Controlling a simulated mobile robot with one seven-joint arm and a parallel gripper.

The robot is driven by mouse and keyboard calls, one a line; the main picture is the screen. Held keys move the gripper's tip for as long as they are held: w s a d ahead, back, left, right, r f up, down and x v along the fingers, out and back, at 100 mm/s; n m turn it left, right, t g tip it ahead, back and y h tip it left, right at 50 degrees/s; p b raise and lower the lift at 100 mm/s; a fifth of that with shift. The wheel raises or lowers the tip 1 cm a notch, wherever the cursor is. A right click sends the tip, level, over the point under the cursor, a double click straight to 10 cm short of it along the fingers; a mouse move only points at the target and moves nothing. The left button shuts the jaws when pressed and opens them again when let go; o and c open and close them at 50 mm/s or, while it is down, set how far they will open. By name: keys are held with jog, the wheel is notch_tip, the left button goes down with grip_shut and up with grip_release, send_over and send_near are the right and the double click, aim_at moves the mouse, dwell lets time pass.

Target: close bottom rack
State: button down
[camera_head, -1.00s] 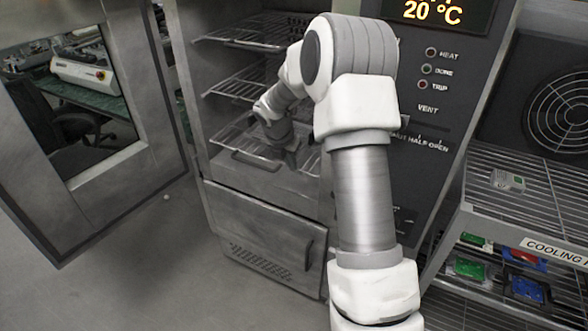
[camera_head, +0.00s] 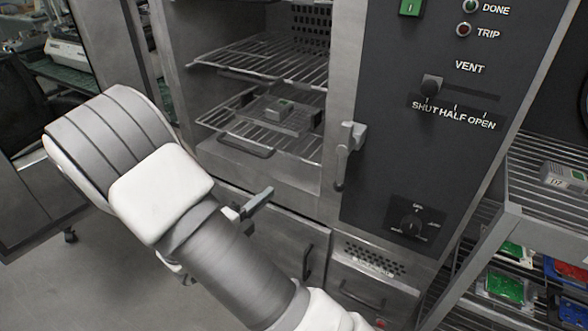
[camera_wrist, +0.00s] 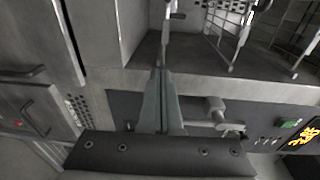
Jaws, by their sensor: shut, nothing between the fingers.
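The bottom rack (camera_head: 222,120) is a wire shelf low in the open oven chamber, with a grey handle (camera_head: 247,146) on its front edge. In the wrist view the fingers (camera_wrist: 162,82) are together, with wire racks (camera_wrist: 240,30) at the upper right.
An upper wire rack (camera_head: 265,60) is above. A latch handle (camera_head: 345,150) sticks out from the control panel at the right of the opening. The oven door (camera_head: 35,205) stands open at the left. A cooling rack (camera_head: 545,215) with parts stands at the right.

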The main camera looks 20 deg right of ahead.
jog(key=n+t, duration=0.1)
jog(key=b, duration=0.4)
send_near(301, 154)
jog(key=x, duration=0.4)
jog(key=shift+w+d+f, duration=0.1)
jog(key=shift+w+d, duration=0.15)
jog(key=shift+d, duration=0.05)
jog(key=shift+w+d, duration=0.1)
jog(key=shift+p+x, duration=1.8)
jog(key=shift+x, duration=0.8)
jog(key=shift+w, duration=0.1)
jog(key=shift+r, duration=0.25)
